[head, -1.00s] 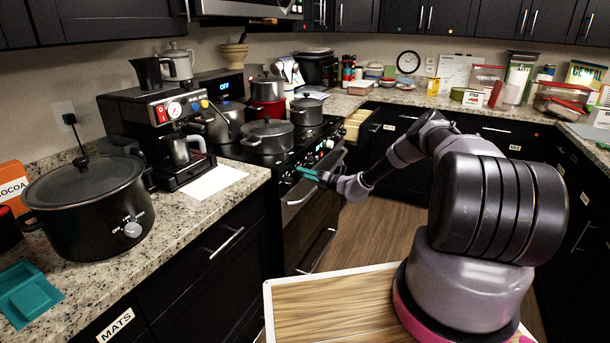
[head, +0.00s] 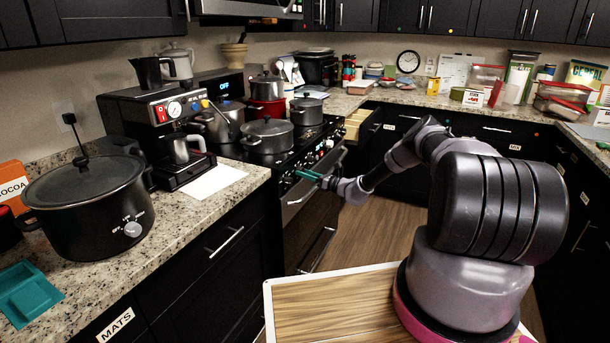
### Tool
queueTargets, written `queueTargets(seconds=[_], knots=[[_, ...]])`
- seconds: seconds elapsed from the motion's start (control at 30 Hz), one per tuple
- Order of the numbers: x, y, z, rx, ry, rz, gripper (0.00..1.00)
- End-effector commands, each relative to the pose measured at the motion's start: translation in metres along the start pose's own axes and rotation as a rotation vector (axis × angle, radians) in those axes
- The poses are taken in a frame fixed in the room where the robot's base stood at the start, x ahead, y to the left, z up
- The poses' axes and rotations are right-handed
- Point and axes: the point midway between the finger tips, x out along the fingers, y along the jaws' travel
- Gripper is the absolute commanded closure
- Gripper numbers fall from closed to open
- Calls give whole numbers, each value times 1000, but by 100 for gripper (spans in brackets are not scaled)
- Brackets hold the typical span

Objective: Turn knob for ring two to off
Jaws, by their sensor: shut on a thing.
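The black stove (head: 308,215) has a row of control knobs along its front panel, with some pale knobs (head: 329,144) showing toward its far end. My gripper (head: 301,174) has teal fingers and reaches the near part of this panel from the right. Its fingers are shut on a knob there, which the fingers mostly hide. The knob's label and pointer are too small to read, so I cannot tell which ring it serves or its setting.
Pots crowd the stove top, among them a grey lidded pot (head: 267,136) and a red pot (head: 267,106). An espresso machine (head: 150,125) and a large slow cooker (head: 88,207) stand on the left counter. The floor (head: 365,230) right of the stove is clear.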

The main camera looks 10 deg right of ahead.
Motion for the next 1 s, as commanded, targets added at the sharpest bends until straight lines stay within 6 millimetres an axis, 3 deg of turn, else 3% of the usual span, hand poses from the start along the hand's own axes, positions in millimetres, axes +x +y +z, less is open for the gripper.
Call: queueTargets(seconds=[0.67, 0.7, 0.73, 1.0], knots=[[-1, -1, -1, -64, -2, 5, 100], [-1, -1, -1, -64, -2, 5, 34], [-1, -1, 0, -64, -2, 5, 23], [-1, -1, 0, -62, -3, 6, 20]])
